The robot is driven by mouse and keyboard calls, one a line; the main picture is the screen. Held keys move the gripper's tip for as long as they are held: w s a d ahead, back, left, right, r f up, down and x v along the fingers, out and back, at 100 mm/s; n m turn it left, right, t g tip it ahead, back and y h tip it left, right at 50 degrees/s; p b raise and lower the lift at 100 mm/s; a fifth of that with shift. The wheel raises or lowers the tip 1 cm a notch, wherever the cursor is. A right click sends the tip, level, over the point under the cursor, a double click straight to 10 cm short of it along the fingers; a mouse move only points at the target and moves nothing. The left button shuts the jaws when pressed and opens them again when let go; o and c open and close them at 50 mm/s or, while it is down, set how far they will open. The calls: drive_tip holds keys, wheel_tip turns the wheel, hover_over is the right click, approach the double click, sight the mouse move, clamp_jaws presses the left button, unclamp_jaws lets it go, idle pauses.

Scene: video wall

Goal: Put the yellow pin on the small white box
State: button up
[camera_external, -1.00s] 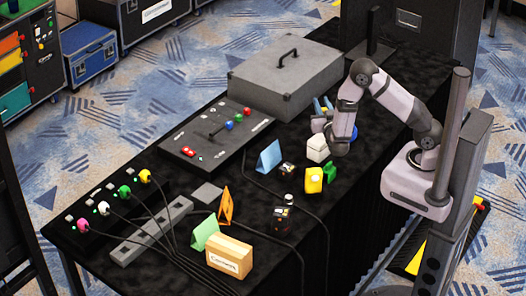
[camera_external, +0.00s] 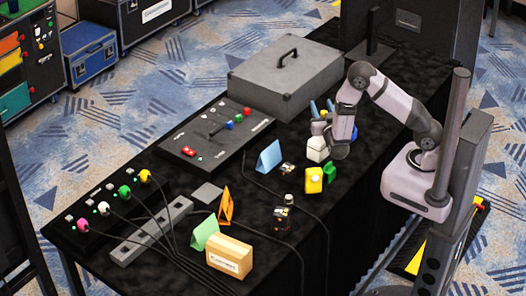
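My arm's wrist (camera_external: 341,131) hangs low over the right part of the black table. Two blue prongs (camera_external: 322,107) show just left of and behind it; they look like my gripper's fingers, but the wrist hides where they join. A tiny yellow spot shows low between them, too small to tell whether it is the pin or whether it is held. A small white block (camera_external: 317,149) with a peaked top stands just left of the wrist. A yellow block (camera_external: 314,181) with a pale spot stands in front of it. Which yellow thing is the pin is unclear.
A green piece (camera_external: 330,168) is beside the yellow block. A blue folded card (camera_external: 269,158) and small dark devices stand to the left. A large grey case (camera_external: 287,78) is behind. Colored plugs with cables and a tan box (camera_external: 229,257) occupy the left front.

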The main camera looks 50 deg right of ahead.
drive_tip(key=b+v, duration=0.2)
drive_tip(key=v, duration=1)
drive_tip(key=shift+r, duration=0.2)
drive_tip(key=w+a+f+n+g+y+p, duration=0.4)
drive_tip(key=a+y, duration=0.4)
drive_tip(key=y, duration=0.5)
drive_tip(key=s+d+r+n+g, duration=0.1)
drive_tip(key=s+d+g, duration=0.2)
drive_tip(key=s, duration=0.3)
drive_tip(key=s+d+r+n+g+p, duration=0.1)
drive_tip(key=s+d+r+n+g, duration=0.1)
drive_tip(key=s, duration=0.5)
drive_tip(key=s+d+r+n+g+p, duration=0.1)
drive_tip(key=s+d+n+g, duration=0.1)
drive_tip(key=s, duration=0.4)
drive_tip(key=shift+s+d+r+g, duration=0.15)
drive_tip(key=shift+d+r+g, duration=0.25)
drive_tip(key=shift+d+g, duration=0.55)
